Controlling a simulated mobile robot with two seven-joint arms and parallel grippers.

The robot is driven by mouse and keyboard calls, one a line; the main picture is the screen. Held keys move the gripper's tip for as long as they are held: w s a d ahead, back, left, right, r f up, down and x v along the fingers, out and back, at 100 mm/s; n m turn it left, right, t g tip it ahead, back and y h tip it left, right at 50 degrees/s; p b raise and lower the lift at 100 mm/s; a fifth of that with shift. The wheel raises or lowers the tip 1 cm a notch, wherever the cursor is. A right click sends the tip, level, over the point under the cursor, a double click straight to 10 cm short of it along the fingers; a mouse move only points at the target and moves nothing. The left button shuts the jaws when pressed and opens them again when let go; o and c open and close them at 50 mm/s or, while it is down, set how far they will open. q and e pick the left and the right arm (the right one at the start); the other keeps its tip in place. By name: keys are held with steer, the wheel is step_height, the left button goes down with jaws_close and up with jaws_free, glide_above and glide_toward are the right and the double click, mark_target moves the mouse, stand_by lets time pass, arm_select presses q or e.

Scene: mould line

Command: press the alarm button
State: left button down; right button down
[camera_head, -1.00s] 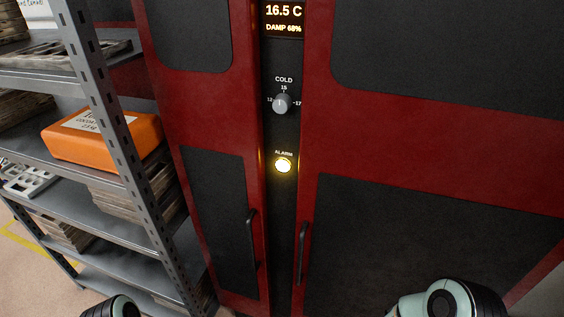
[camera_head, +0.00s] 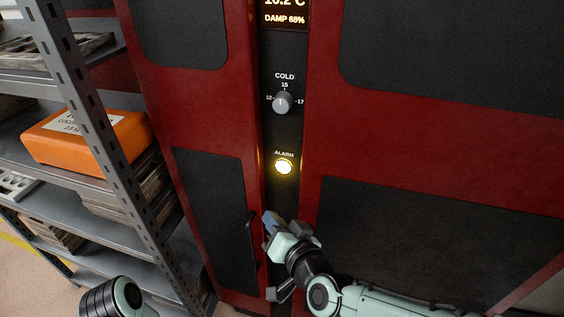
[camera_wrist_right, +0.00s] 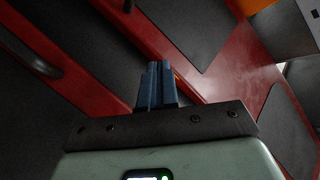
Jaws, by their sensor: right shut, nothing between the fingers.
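The alarm button (camera_head: 284,167) glows yellow-white on the black strip between the red cabinet's doors, under the label ALARM. My right gripper (camera_head: 269,217) is below the button and a little to its left, apart from it in the head view. Its blue fingers (camera_wrist_right: 157,84) are together and empty in the right wrist view. The button cannot be made out in the wrist view; only a small orange glow shows beside the fingertips. Part of my left arm (camera_head: 115,298) shows at the bottom left; its gripper is out of view.
Above the button are a grey COLD knob (camera_head: 283,102) and a lit display (camera_head: 285,18). A black door handle (camera_head: 251,244) stands close to my right gripper. A grey metal shelf (camera_head: 112,145) with an orange case (camera_head: 88,139) is at the left.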

mark_target(284, 166)
arm_select(q)
steer(key=shift+w, duration=0.3)
arm_select(e)
steer(key=shift+t, duration=0.4)
steer(key=r, duration=0.4)
steer(key=shift+s+a+r, duration=0.2)
steer(key=shift+s+a, duration=0.15)
steer(key=shift+a, duration=0.05)
